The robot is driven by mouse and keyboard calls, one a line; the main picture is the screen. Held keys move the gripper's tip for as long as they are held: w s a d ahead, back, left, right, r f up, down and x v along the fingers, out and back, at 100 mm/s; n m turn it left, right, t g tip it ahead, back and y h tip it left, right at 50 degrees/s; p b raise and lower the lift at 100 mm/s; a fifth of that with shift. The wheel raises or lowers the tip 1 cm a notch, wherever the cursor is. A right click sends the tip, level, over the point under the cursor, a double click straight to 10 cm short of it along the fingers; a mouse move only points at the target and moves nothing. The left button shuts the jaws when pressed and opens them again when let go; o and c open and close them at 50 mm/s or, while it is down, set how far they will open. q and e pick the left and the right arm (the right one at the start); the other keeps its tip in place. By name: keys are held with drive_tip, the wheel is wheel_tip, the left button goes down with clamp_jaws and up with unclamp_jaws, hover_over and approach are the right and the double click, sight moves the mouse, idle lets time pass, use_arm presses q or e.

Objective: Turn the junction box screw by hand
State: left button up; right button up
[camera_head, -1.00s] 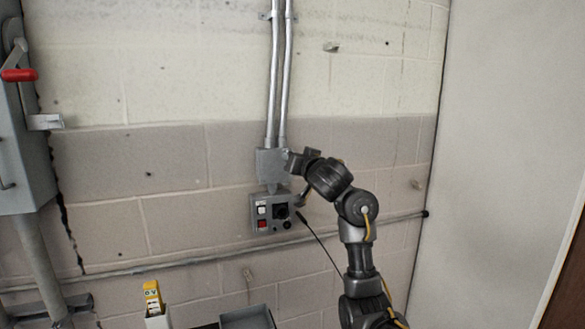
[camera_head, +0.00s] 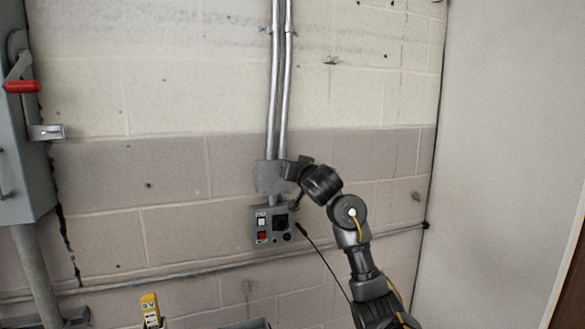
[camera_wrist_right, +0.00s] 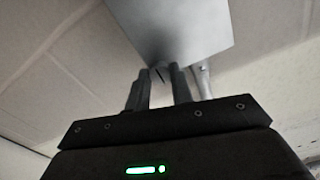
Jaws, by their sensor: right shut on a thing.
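The grey junction box (camera_head: 266,178) is on the block wall at the lower end of two metal conduits. My right gripper (camera_head: 289,170) is at the box's right side. In the right wrist view the pale grey box (camera_wrist_right: 178,28) fills the top middle. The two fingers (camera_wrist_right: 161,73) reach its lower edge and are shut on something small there. A small dark piece shows between the fingertips, and I cannot make out the screw clearly. My left gripper is not in view.
A control panel (camera_head: 272,226) with a white and a red button and a dark knob is just below the box. A black cable (camera_head: 322,249) hangs beside my right arm. A grey cabinet with a red-handled lever (camera_head: 22,87) is at far left. A yellow tool (camera_head: 151,309) stands at the bottom.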

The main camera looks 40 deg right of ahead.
clamp_jaws()
drive_tip(key=n+b, duration=0.2)
drive_tip(key=n, duration=3.1)
drive_tip(key=shift+b, duration=0.3)
drive_tip(key=shift+n, duration=0.5)
